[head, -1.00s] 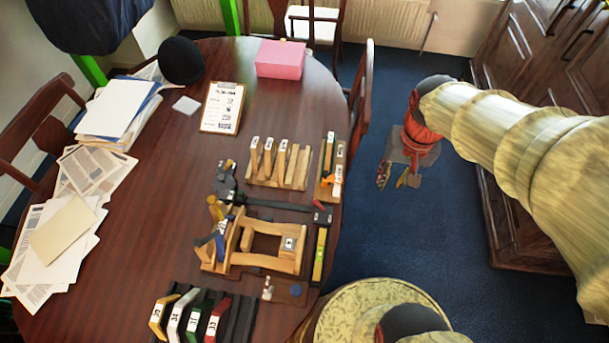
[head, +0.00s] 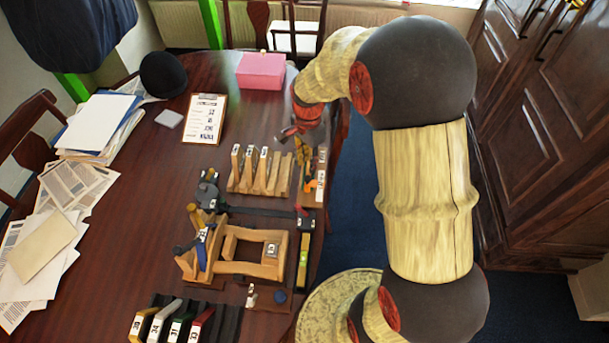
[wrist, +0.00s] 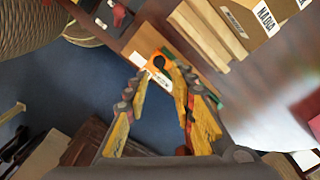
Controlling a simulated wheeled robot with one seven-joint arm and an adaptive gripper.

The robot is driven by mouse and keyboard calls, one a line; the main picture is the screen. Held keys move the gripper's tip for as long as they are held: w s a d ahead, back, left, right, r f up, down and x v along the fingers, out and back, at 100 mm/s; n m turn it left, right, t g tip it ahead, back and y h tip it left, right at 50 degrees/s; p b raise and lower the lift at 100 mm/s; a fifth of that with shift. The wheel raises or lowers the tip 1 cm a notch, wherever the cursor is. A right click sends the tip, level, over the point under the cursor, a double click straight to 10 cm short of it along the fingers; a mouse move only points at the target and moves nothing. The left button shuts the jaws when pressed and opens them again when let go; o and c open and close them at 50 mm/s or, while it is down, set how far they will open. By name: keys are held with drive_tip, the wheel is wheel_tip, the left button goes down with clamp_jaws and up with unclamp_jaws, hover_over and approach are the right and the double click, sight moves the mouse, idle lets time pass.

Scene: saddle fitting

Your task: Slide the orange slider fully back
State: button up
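A small orange piece (head: 311,185), which looks like the slider, sits on a narrow wooden board (head: 320,158) with white labels near the table's right edge. In the wrist view the orange piece (wrist: 158,66) lies just beyond the fingertips, with a dark round spot and a white label beside it. My gripper (head: 299,143) hangs above the far end of this board. In the wrist view the two yellow fingers of my gripper (wrist: 160,78) are apart with nothing between them. I cannot tell how far along its board the orange piece stands.
A rack of upright labelled wooden pieces (head: 262,172) stands just left of the board. A wooden frame (head: 230,255) and a dark bar clamp (head: 255,211) lie nearer. A pink box (head: 261,72) is at the back. Blue floor lies right of the table.

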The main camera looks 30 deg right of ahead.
sight(307, 178)
wheel_tip(307, 178, down, 8)
drive_tip(key=shift+r+b, duration=0.25)
drive_tip(key=shift+b, duration=0.85)
clamp_jaws()
